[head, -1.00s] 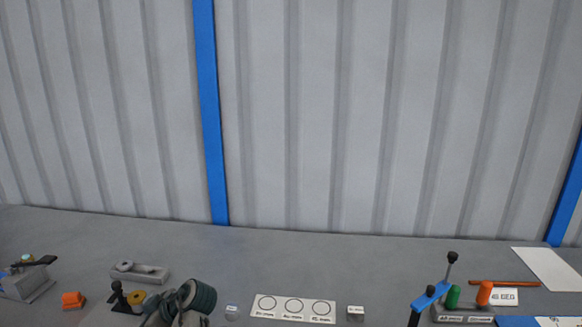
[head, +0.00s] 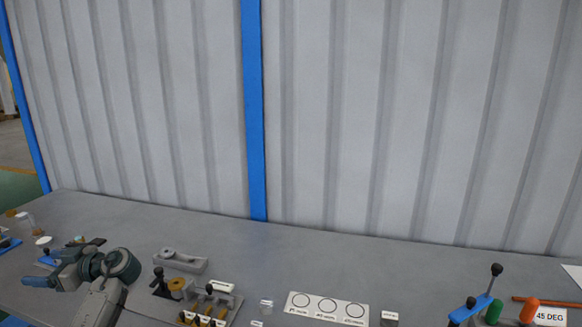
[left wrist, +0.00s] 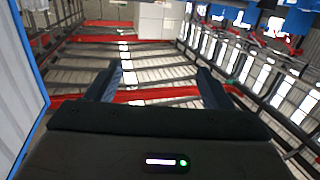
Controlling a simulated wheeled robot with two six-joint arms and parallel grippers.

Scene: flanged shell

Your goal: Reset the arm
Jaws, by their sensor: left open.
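My left gripper (head: 36,271) is at the left of the bench in the head view, with its blue fingers pointing left. In the left wrist view its two fingers (left wrist: 158,82) stand wide apart with nothing between them. My left arm comes up from the bottom edge and hides part of the bench below the wrist. My right gripper is not in view.
The grey bench (head: 300,255) runs along a ribbed wall (head: 340,110). A grey slotted block (head: 180,262), a white card with three circles (head: 327,308) and a 45 DEG sign (head: 555,317) stand on it. The bench's back strip is clear.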

